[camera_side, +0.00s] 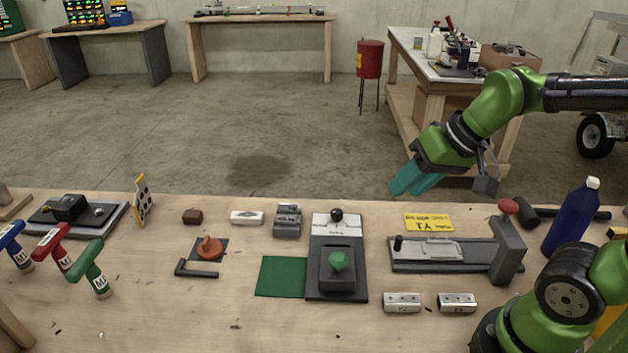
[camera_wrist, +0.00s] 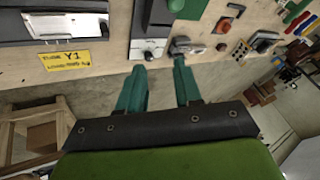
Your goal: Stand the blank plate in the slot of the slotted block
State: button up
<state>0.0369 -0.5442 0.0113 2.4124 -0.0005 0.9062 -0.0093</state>
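A grey block (camera_side: 287,220) with grooves across its top stands at the back middle of the bench; it looks like the slotted block, and also shows in the wrist view (camera_wrist: 182,46). I cannot surely tell which piece is the blank plate. A flat, unmarked green square (camera_side: 281,277) lies left of the central fixture. A small pale piece (camera_side: 247,217) lies left of the grey block. My gripper (camera_side: 412,186) is above the bench's back edge, right of the grey block. Its teal fingers are apart and empty in the wrist view (camera_wrist: 160,66).
The central fixture (camera_side: 358,287) has a green knob. A clamp rig (camera_side: 445,254), a yellow Y1 sign (camera_side: 428,222) and a blue bottle (camera_side: 571,216) are to its right. Coloured handles (camera_side: 94,268) and a spotted upright plate (camera_side: 142,200) are left. The front-left bench is mostly clear.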

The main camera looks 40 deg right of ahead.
jog(key=w+f+n+g, duration=0.1)
jog(key=w+n+g, duration=0.15)
jog(key=w, duration=0.75)
jog(key=n+y, duration=0.1)
jog(key=n, duration=1)
send_over(288, 213)
jog(key=s+d, duration=0.4)
jog(key=d, duration=0.1)
notch_tip(288, 213, down, 4)
jog(key=x, duration=1.5)
jog(key=shift+s+a+f, duration=0.3)
jog(key=shift+s+a, duration=0.05)
grip_shut()
